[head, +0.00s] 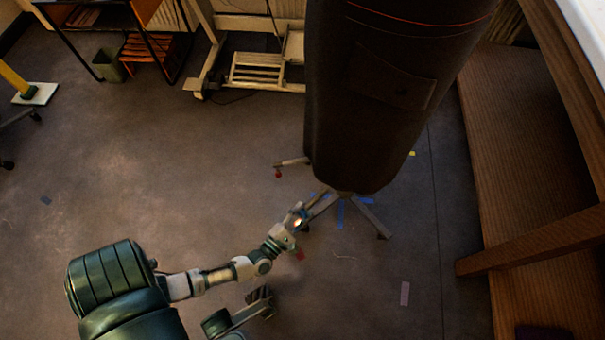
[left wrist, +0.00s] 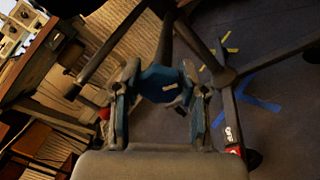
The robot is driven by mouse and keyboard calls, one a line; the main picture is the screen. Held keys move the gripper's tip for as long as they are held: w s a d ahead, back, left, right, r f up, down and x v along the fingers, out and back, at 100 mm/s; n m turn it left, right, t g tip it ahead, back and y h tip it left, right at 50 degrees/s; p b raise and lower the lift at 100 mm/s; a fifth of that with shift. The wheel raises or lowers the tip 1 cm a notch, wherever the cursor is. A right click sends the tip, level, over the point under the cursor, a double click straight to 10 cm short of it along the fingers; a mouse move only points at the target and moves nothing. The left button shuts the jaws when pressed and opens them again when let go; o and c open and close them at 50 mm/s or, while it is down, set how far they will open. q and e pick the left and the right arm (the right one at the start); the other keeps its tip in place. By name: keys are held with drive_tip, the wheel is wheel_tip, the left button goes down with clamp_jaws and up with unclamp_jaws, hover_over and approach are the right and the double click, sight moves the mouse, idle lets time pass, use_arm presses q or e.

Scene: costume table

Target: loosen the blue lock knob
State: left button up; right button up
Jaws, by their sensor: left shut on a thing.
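The blue lock knob (left wrist: 163,84) shows in the left wrist view as a many-sided blue block at the middle, under a grey pole with several legs spreading from it. My left gripper (head: 316,203) reaches in low beneath the dark form (head: 395,90) in the head view. In the left wrist view its two fingers stand on either side of the knob, shut on it. The knob cannot be made out in the head view.
A wooden table (head: 530,232) is at the right. A white wheeled frame (head: 262,72) and a bin (head: 108,66) are at the back. Floor at left is mostly clear.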

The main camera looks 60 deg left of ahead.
use_arm(q)
drive_tip(key=shift+s+f, duration=0.15)
drive_tip(key=shift+f, duration=0.15)
drive_tip(key=o, duration=1.1)
drive_tip(key=shift+o, duration=0.2)
drive_tip(key=shift+a, duration=0.1)
drive_tip(key=shift+r, duration=0.1)
drive_tip(key=shift+s, duration=0.25)
drive_tip(key=v, duration=1.1)
drive_tip(key=shift+s, duration=0.2)
